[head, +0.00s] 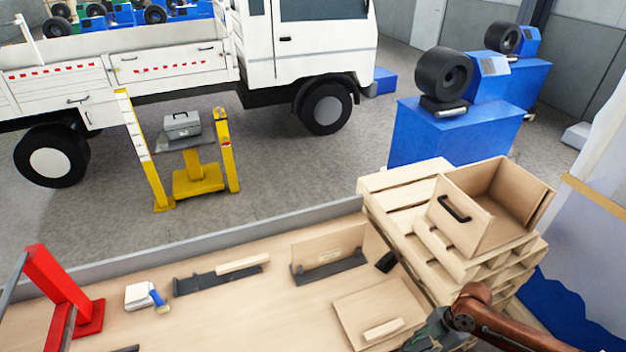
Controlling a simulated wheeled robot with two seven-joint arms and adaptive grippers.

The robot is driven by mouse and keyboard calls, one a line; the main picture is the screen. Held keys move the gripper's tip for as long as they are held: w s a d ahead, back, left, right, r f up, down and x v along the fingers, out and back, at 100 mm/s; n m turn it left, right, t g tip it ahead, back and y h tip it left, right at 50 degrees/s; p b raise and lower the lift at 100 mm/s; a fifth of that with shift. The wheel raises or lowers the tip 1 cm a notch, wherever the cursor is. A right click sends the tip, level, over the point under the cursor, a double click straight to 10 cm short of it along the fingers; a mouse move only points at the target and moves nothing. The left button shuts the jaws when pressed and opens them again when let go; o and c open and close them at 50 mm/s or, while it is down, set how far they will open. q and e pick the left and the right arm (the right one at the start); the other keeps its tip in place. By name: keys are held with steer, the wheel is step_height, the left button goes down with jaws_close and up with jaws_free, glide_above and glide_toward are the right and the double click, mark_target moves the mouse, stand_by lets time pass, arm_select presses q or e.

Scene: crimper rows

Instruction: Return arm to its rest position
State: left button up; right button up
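My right arm, copper-brown, comes in at the lower right. Its dark grey gripper (432,335) is at the bottom edge, beside the right part of the wooden workbench (215,325). The gripper is partly cut off by the frame and its fingers are not clear, so I cannot tell whether it is open or shut. It is close to a flat wooden panel with a light wooden handle block (384,330). I cannot tell whether they touch. My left arm and gripper are not in view.
A wooden box with a black handle (455,208) sits on stacked pallets (395,190) near my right arm. Black fixtures (222,280), an upright wooden panel (330,250), a white item (139,297) and a red stand (65,285) are on the bench. A white truck stands behind.

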steer(key=s+a+f+m+t, duration=0.1)
steer(key=a+f+m+t, duration=0.3)
steer(key=a+f+m, duration=0.35)
steer(key=s+d+m+t+h, duration=0.1)
steer(key=s+d+m+h, duration=0.4)
steer(key=s+d+m, duration=0.7)
steer(key=w+a+f+m+g+b, duration=0.1)
steer(key=a+f+b, duration=0.15)
steer(key=f, duration=1.45)
steer(key=a+f+b, duration=0.1)
steer(key=f+b, duration=0.2)
steer(key=f, duration=1.3)
arm_select(q)
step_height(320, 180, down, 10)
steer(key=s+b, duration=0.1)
steer(key=b, duration=0.3)
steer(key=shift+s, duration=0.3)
arm_select(e)
steer(key=s+f+g, duration=0.1)
steer(key=s+f, duration=1.9)
steer(key=f, duration=0.4)
steer(key=shift+a+n+g, duration=0.3)
steer(key=shift+n+g, duration=0.05)
steer(key=shift+g, duration=0.05)
